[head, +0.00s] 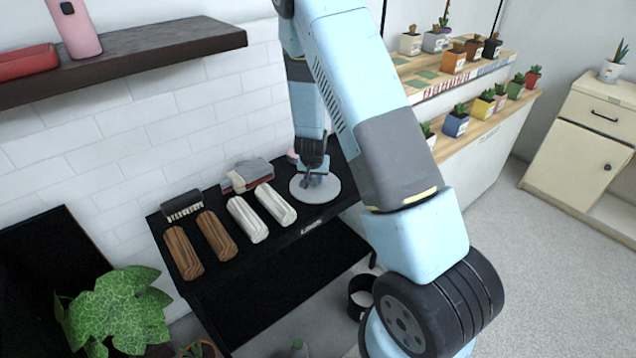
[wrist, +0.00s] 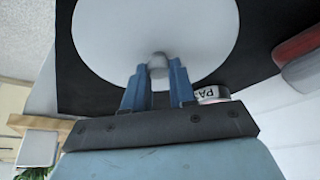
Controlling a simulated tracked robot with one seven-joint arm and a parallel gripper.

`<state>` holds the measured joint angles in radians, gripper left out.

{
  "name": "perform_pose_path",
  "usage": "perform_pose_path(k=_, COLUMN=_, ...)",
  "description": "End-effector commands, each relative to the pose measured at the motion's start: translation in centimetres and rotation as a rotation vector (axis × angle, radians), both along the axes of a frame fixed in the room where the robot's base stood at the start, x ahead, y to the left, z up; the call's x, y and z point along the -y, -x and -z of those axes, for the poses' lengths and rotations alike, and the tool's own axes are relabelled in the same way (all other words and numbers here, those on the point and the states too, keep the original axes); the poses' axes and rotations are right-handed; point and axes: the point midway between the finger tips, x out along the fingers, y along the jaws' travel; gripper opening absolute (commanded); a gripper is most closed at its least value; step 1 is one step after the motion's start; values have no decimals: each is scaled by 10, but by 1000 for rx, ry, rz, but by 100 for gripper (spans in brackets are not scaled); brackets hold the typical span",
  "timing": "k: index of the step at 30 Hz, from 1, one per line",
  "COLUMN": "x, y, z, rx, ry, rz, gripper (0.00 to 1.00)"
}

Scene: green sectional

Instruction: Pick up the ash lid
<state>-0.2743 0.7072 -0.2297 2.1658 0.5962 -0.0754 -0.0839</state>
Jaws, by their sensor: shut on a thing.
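The lid (head: 327,192) is a pale grey-white disc at the right end of the black table. In the wrist view the lid (wrist: 155,28) fills the upper middle, with a small grey knob (wrist: 158,62) at its near side. My gripper (head: 314,180) is over the lid in the head view. In the wrist view my gripper (wrist: 159,78) has its two blue fingers on either side of the knob, shut on it. Whether the lid touches the table or is slightly raised I cannot tell.
The black table (head: 312,226) also bears brown ridged blocks (head: 183,252), white ridged blocks (head: 247,219) and a grey-and-red stack (head: 248,175). A small labelled tin (wrist: 211,94) is close beside my right finger. Potted plants line a shelf (head: 483,128) at the right.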

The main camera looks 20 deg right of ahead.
Motion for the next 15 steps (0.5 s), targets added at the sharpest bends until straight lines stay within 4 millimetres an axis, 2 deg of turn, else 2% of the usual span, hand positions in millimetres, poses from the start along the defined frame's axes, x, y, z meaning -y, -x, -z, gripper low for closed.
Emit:
perform_pose_path(k=5, x=0, y=-1, z=-7, rx=2, ry=1, rz=-1, gripper=0)
perform_pose_path(k=10, x=-2, y=-1, z=-31, rx=3, ry=0, rz=-4, gripper=0)
perform_pose_path(k=15, x=-12, y=18, z=-56, rx=2, ry=-1, rz=-4, gripper=0)
